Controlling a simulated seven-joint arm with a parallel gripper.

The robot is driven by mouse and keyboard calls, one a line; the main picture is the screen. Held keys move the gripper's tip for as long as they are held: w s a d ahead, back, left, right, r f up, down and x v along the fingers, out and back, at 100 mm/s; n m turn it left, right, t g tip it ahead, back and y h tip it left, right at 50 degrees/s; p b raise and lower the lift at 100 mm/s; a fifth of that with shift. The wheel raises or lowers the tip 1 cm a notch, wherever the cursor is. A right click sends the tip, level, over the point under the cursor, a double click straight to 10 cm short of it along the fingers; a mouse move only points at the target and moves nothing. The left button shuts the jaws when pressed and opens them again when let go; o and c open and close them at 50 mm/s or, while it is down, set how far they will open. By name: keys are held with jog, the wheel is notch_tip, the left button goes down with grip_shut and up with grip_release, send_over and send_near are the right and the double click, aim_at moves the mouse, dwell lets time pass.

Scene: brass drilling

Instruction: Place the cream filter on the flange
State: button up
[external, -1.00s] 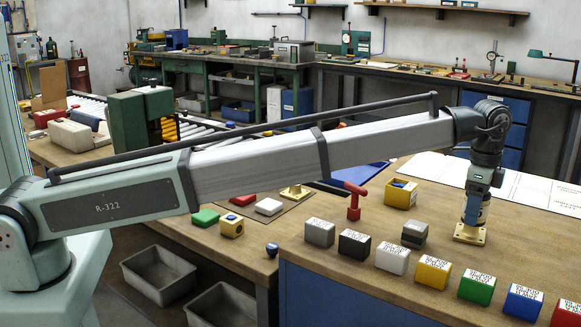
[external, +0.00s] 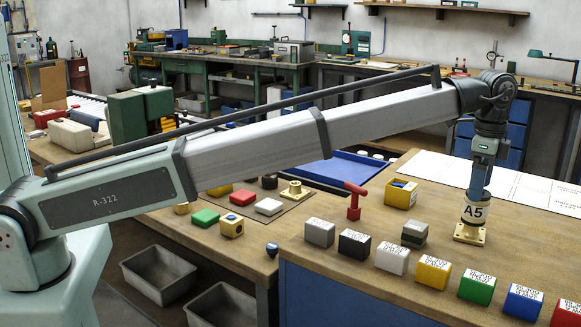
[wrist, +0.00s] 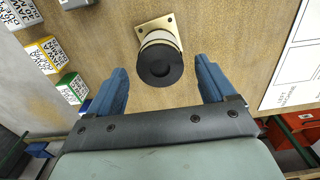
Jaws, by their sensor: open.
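The cream filter (external: 475,214) is a short cylinder labelled A5. It stands upright on the square brass flange (external: 467,234) at the right of the wooden bench. In the wrist view its black round top (wrist: 160,67) faces me, and the flange (wrist: 172,22) shows behind it. My gripper (external: 480,190) is above the filter, pointing down. In the wrist view its blue fingers are spread to either side of the filter, with gaps and nothing held. Whether the filter sits fully flush on the flange is hard to tell.
A row of coloured labelled blocks (external: 433,272) runs along the bench's front edge. A red T-handle (external: 354,200) and a yellow box (external: 400,192) stand to the left. Another brass flange (external: 294,191) is on the left bench. White sheets (external: 500,188) lie behind my gripper.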

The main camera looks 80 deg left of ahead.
jog(key=shift+r, duration=3)
